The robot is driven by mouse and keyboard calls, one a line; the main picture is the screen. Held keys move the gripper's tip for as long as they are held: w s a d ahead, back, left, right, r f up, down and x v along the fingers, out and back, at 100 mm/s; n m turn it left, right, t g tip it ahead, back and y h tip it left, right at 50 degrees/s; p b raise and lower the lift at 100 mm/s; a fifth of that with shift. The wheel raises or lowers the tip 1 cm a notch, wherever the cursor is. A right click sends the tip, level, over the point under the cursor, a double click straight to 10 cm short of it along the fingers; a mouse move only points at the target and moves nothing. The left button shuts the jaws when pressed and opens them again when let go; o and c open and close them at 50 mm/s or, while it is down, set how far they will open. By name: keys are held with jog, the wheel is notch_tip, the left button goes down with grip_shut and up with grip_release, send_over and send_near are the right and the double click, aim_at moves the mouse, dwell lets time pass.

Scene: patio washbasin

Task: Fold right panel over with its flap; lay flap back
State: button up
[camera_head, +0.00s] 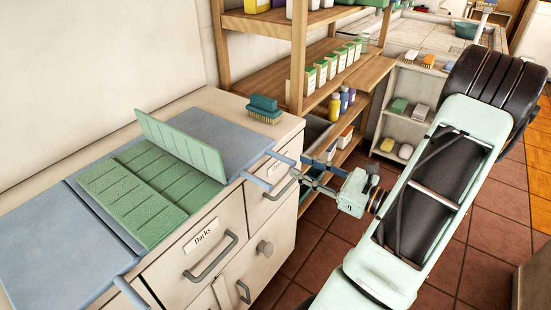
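A blue folding board lies on the cabinet top. Its right panel (228,137) lies flat, with a handle (281,157) reaching past the front edge. Its left panel (45,250) also lies flat and bare. A green ribbed cloth (135,205) lies over the middle. One green flap (180,148) stands up, tilted, along the cloth's right part and hides some of what is behind it. My gripper (300,169) is at the outer end of the right panel's handle, just off the cabinet front. Whether its fingers touch or grip the handle is unclear.
A green and tan brush (264,109) stands behind the right panel. Wooden shelves (345,75) with bottles and boxes rise at the right. Drawer handles (212,262) stick out below the board. A second lower handle (257,182) and a front-left handle (130,292) overhang the edge.

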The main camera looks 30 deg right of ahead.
aim_at(267, 151)
jog(key=x, duration=0.8)
jog(key=shift+w+a+b, duration=0.2)
jog(key=shift+w+b, duration=0.1)
jog(key=shift+w, duration=0.05)
grip_shut()
